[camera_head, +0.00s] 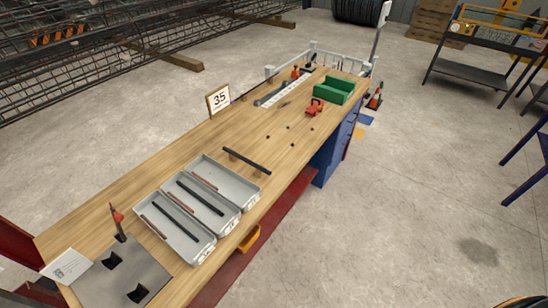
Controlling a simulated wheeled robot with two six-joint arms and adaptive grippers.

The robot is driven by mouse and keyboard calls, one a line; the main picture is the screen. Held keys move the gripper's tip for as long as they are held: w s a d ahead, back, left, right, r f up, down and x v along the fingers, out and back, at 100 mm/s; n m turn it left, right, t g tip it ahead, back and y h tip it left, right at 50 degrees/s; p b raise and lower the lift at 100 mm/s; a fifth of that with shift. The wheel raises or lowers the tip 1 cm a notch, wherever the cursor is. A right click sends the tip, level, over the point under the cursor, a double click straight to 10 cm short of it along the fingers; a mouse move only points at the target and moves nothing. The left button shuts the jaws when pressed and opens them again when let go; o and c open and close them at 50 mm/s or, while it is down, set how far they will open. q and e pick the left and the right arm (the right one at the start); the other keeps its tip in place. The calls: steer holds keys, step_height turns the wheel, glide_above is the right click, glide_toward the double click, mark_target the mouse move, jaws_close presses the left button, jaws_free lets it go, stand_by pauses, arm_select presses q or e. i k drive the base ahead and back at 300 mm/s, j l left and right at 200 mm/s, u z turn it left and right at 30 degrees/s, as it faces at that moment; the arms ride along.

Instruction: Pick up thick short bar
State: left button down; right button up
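A dark bar (246,161) lies across two small wooden blocks near the middle of the wooden bench. Three grey trays (236,171) sit side by side nearer me. They hold dark bars (200,197) and thinner reddish-brown bars (153,227). The bars lie flat and apart from one another. Which bar is the thick short one I cannot tell for sure from this view. Neither of my grippers shows in the head view.
A dark plate (120,268) with square holes and an upright red-tipped tool (118,222) stand at the bench's near end. A 35 sign (218,98), red tool (315,107) and green bin (334,90) are farther along. Bench (190,140) beside the trays is clear.

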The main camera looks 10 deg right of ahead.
mark_target(268, 172)
steer(key=i+l, duration=0.3)
steer(key=l, duration=0.2)
steer(key=i+l, duration=0.3)
steer(key=l, duration=0.15)
steer(key=i+l, duration=0.35)
steer(key=l, duration=0.15)
